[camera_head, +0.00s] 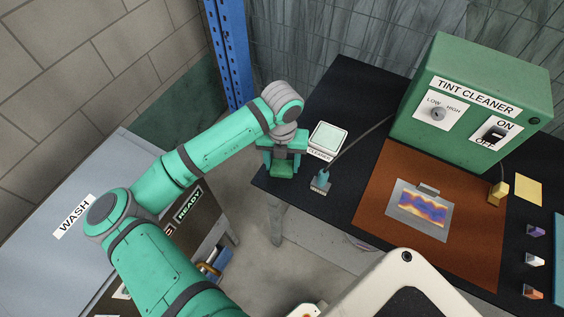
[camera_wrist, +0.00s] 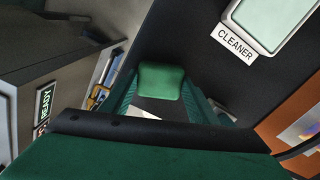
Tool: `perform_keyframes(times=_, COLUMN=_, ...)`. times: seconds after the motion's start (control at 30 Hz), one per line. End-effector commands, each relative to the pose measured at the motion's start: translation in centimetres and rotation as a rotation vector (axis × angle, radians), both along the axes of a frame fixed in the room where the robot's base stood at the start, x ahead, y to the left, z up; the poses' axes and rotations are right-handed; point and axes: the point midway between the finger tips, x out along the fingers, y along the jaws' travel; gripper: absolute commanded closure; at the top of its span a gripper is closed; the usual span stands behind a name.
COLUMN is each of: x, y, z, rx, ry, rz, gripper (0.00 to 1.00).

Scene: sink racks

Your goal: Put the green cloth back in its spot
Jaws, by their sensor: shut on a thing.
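The green cloth (camera_head: 282,171) is a small, rounded green pad held between the fingers of my gripper (camera_head: 283,162). It also shows in the wrist view (camera_wrist: 161,82), between the two teal fingers of my gripper (camera_wrist: 161,92), which are shut on it. My gripper points down over the left corner of the black table (camera_head: 335,95), left of the cleaner tray (camera_head: 328,137). Whether the cloth touches the table or hangs above it, I cannot tell. A white patch (camera_wrist: 146,116) shows just below the cloth in the wrist view, partly hidden by my gripper.
A small brush-like tool (camera_head: 321,182) lies right of my gripper. The green tint cleaner box (camera_head: 478,100) stands at the back right. A brown mat (camera_head: 378,192) bears a plate with a coloured pattern (camera_head: 420,208). The wash unit (camera_head: 60,225) is at the left, across a floor gap.

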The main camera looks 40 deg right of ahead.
Motion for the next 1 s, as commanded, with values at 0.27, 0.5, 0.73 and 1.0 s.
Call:
perform_keyframes(times=0.27, x=0.0, y=0.0, z=-0.2, rx=0.000, ry=0.000, rz=0.000, gripper=0.67)
perform_keyframes(times=0.5, x=0.0, y=0.0, z=-0.2, rx=0.000, ry=0.000, rz=0.000, gripper=0.27)
perform_keyframes(times=0.73, x=0.0, y=0.0, z=0.0, rx=0.001, ry=-0.001, rz=0.000, gripper=0.27)
perform_keyframes(times=1.0, x=0.1, y=-0.1, z=3.7, rx=-0.002, ry=-0.004, rz=-0.002, gripper=0.27)
